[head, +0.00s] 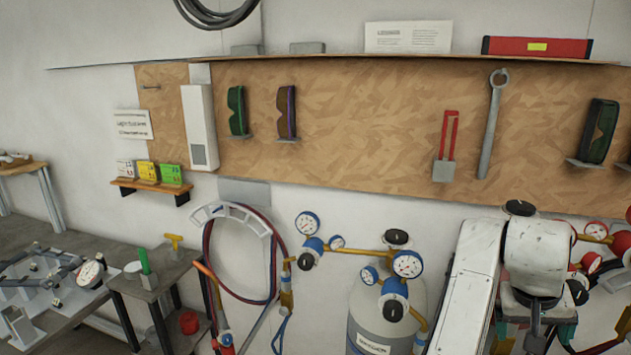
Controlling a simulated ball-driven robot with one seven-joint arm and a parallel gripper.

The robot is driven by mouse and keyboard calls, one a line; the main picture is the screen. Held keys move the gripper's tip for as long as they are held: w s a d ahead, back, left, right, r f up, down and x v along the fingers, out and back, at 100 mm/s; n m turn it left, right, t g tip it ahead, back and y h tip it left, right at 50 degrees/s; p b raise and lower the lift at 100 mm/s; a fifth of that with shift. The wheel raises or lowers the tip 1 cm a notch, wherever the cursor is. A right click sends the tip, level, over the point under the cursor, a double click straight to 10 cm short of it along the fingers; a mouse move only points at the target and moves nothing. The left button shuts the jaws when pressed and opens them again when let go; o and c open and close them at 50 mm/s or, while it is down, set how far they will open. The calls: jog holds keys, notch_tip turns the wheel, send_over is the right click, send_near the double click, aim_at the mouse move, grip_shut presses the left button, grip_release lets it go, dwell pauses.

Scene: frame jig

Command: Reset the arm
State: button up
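My white arm (537,257) is at the lower right, in front of the gas bottles and gauges. It is folded, with one long white link (470,291) running down to the bottom edge. A dark part at its end, which seems to be my gripper (537,318), points down near the bottom edge. Its fingers are too unclear to tell whether they are open or shut, and I see nothing clearly held in it.
A grey gas cylinder (411,311) with gauges (407,263) stands left of my arm. A hose coil (207,262) hangs on the wall. A workbench (62,318) with a metal jig and a small stand (150,284) are at lower left. Tools and goggles hang on the board (370,130).

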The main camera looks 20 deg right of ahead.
jog(key=s+a+f+n+t+b, duration=0.1)
jog(key=s+a+f+n, duration=0.2)
jog(key=f, duration=0.6)
jog(key=s+a+f+n+b, duration=0.1)
jog(key=s+a+f, duration=0.2)
jog(key=s+f, duration=0.35)
jog(key=s+a+f+n+y, duration=0.3)
jog(key=s+a+f+y, duration=0.1)
jog(key=s+a+f, duration=0.8)
jog(key=a+b, duration=0.1)
jog(key=a, duration=0.2)
jog(key=shift+f, duration=0.4)
jog(key=shift+d, duration=0.1)
